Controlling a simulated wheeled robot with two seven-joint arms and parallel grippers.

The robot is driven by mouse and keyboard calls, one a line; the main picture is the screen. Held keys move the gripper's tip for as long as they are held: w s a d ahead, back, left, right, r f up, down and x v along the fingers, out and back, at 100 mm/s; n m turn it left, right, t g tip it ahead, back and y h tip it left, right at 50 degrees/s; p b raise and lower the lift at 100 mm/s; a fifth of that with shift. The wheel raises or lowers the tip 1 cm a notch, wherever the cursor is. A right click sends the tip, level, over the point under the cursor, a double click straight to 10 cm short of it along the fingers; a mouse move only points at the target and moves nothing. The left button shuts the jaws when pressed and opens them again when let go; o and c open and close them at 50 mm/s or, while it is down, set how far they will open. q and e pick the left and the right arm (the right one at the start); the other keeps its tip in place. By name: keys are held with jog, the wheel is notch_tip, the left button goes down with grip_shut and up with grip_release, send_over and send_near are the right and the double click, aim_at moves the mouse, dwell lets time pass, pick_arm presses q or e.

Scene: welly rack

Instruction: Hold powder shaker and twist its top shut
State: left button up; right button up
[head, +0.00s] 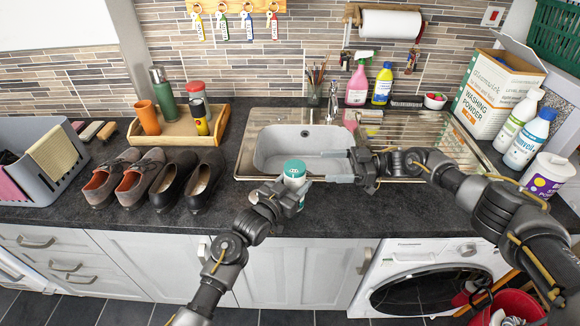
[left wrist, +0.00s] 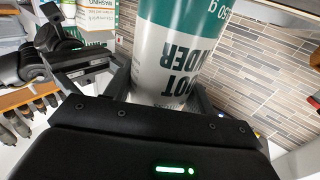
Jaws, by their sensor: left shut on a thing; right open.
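The powder shaker (head: 294,174) is a small white and teal can with a teal top, upright at the front edge of the sink. In the left wrist view its body (left wrist: 172,60) shows close up, with lettering upside down, between the fingers. My left gripper (head: 290,193) is shut on the shaker's body. My right gripper (head: 338,167) is open, just right of the shaker's top and apart from it, its fingers pointing left. The right gripper also shows in the left wrist view (left wrist: 85,68). The wrist view does not show the shaker's top.
The sink (head: 262,160) lies behind the shaker. Two pairs of shoes (head: 150,180) and a wooden tray (head: 178,138) with bottles stand to the left. White bottles (head: 530,138) and a washing powder box (head: 492,98) stand at the right.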

aim_at(290, 166)
jog(key=a, duration=1.2)
jog(key=shift+s, duration=0.35)
jog(key=shift+c, duration=0.2)
jog(key=c, duration=1)
